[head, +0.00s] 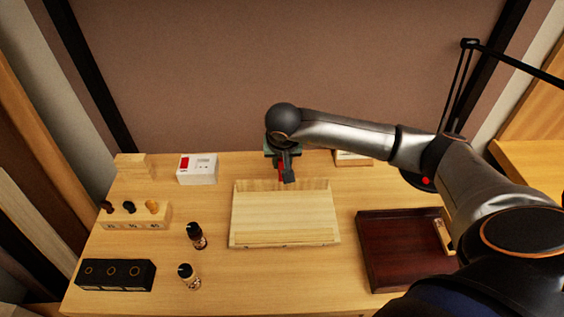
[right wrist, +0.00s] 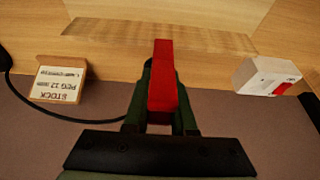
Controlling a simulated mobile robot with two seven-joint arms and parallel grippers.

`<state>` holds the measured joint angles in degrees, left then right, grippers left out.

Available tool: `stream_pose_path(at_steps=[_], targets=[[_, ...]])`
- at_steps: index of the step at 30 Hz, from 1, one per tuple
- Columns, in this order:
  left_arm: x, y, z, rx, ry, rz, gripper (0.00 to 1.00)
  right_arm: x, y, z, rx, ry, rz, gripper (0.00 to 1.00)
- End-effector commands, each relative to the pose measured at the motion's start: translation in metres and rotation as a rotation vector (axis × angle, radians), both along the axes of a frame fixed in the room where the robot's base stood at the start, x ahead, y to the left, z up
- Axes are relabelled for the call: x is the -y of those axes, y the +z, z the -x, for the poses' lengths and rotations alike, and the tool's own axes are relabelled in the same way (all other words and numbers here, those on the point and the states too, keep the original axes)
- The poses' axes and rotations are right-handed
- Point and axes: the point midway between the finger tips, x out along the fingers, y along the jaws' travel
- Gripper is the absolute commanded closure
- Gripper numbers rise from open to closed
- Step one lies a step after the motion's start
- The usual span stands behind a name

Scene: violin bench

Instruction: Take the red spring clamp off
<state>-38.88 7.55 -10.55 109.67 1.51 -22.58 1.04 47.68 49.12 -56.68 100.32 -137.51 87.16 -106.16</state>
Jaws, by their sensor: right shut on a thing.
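The red spring clamp (right wrist: 163,85) sits between the fingers of my right gripper (right wrist: 162,72) in the right wrist view. The gripper is shut on it. The clamp's far end overlaps the back edge strip of the pale wooden board in that view; I cannot tell whether it touches it. In the head view my right gripper (head: 287,174) hangs at the back edge of the board (head: 285,212), and only a little red of the clamp (head: 281,163) shows. My left gripper is in neither view.
A dark red tray (head: 385,248) lies at the right. A white box with a red switch (head: 198,169) stands at the back left. Two small bottles (head: 196,236) stand left of the board. A wooden block with knobs (head: 135,217) and a black block (head: 115,275) are farther left.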

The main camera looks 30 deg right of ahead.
Motion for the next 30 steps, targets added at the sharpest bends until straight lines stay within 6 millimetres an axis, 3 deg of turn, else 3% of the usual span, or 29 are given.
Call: stream_pose_path(at_steps=[15,30], targets=[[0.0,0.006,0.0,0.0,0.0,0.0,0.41,0.0,0.009,0.0,0.001,0.0,0.001,1.0],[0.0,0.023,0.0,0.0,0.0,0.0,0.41,0.0,0.048,-0.001,0.003,-0.001,0.0,1.0]])
